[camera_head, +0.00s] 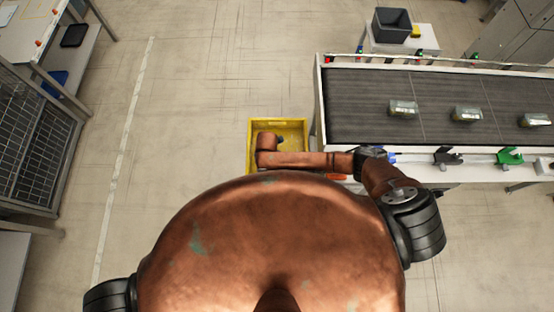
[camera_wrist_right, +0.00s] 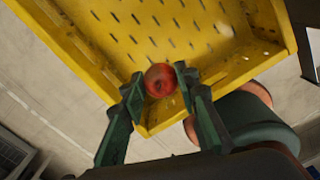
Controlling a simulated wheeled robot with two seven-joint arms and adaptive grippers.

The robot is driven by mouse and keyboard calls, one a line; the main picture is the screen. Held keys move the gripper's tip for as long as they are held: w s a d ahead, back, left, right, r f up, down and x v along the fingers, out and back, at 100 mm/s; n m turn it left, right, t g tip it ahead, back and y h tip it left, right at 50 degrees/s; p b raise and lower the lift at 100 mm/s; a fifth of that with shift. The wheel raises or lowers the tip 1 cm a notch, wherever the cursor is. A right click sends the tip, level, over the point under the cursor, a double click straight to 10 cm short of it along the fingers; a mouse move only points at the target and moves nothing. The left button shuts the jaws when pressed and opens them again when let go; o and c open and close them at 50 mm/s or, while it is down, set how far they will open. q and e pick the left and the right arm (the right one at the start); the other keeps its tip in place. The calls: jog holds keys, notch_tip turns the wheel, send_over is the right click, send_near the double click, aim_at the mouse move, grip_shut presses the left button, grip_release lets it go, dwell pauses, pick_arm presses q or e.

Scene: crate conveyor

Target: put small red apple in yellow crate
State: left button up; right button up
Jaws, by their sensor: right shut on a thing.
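The yellow crate (camera_head: 278,124) stands on the floor left of the conveyor in the head view, partly covered by my right arm. In the right wrist view the crate (camera_wrist_right: 215,25) fills the upper part, with its slotted bottom and walls showing. The small red apple (camera_wrist_right: 160,80) is between the two dark green fingertips of my right gripper (camera_wrist_right: 158,80), which is shut on it. The gripper holds the apple over the crate, near one corner; the height is hard to tell. The apple cannot be made out in the head view. My left gripper is not in view.
A conveyor (camera_head: 360,85) with several clear packs stands right of the crate, its edge close to my right arm. A grey bin (camera_head: 391,24) sits on a small table behind it. Shelving (camera_head: 35,140) stands at far left. The floor between is clear.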

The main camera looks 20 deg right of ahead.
jog(key=w+d+f+b, duration=0.1)
jog(key=w+f+b, duration=0.1)
jog(key=b, duration=0.1)
jog(key=w+d+f+b, duration=0.2)
jog(key=b, duration=0.1)
jog(key=w+d+f+b, duration=0.2)
jog(key=b, duration=0.1)
jog(key=shift+w+f, duration=0.3)
jog(key=shift+f, duration=0.05)
jog(key=shift+w+d+f+b, duration=0.4)
jog(key=shift+w+f+b, duration=0.1)
jog(key=shift+b, duration=0.25)
jog(key=shift+w+d+f+b, duration=0.15)
jog(key=shift+f+b, duration=0.05)
jog(key=shift+b, duration=0.15)
notch_tip(320, 180, down, 4)
jog(key=b, duration=0.3)
jog(key=shift+w+r, duration=0.1)
jog(key=shift+r, duration=0.25)
jog(key=shift+r, duration=0.1)
jog(key=o, duration=0.9)
jog(key=shift+f, duration=0.2)
